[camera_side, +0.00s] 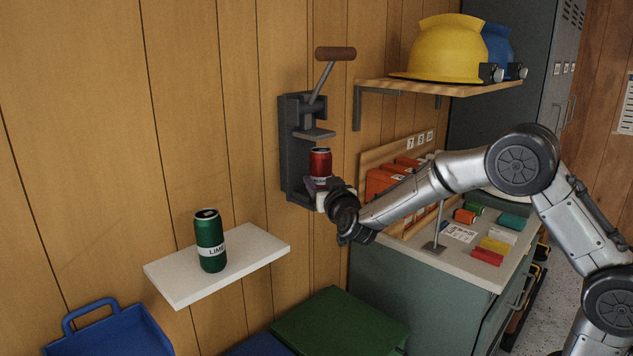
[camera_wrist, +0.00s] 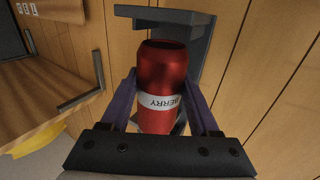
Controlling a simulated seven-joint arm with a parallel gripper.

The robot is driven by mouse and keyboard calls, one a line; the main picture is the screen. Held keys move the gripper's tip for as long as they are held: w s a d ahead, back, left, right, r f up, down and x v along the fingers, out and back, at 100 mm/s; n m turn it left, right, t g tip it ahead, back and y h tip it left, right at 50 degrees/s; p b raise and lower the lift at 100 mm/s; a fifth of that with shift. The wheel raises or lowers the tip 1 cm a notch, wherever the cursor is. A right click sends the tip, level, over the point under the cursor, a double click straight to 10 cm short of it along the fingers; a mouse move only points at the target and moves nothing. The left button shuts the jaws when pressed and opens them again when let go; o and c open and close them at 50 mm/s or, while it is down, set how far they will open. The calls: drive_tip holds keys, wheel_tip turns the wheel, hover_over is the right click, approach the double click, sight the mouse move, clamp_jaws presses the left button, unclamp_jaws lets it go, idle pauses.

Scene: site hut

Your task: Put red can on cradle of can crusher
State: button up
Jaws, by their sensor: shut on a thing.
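The red can (camera_side: 320,163) with a white label band is upright at the can crusher (camera_side: 297,150) on the wooden wall. In the wrist view the red can (camera_wrist: 162,80) reads "BERRY" and stands between both fingers. My gripper (camera_side: 322,190) is shut on its lower part. The can is below the crusher's press plate, with a gap above it. The crusher's lever (camera_side: 336,54) is raised. The cradle is mostly hidden by the can and my gripper, so I cannot tell whether the can touches it. The crusher also shows behind the can in the wrist view (camera_wrist: 200,30).
A green can labelled "LIME" (camera_side: 209,240) stands on a white shelf (camera_side: 180,285) at lower left. A wooden shelf with a yellow helmet (camera_side: 440,50) is at upper right. A cabinet top with coloured blocks (camera_side: 487,252) lies below my arm. A blue bin (camera_side: 110,330) is at bottom left.

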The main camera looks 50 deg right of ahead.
sight(316, 181)
drive_tip(key=x, duration=0.4)
drive_tip(key=shift+w+d, duration=0.2)
drive_tip(key=shift+s+a+f, duration=0.15)
drive_tip(key=shift+f, duration=0.6)
drive_tip(key=shift+f, duration=0.15)
drive_tip(key=o, duration=1.2)
drive_tip(key=shift+c, duration=0.2)
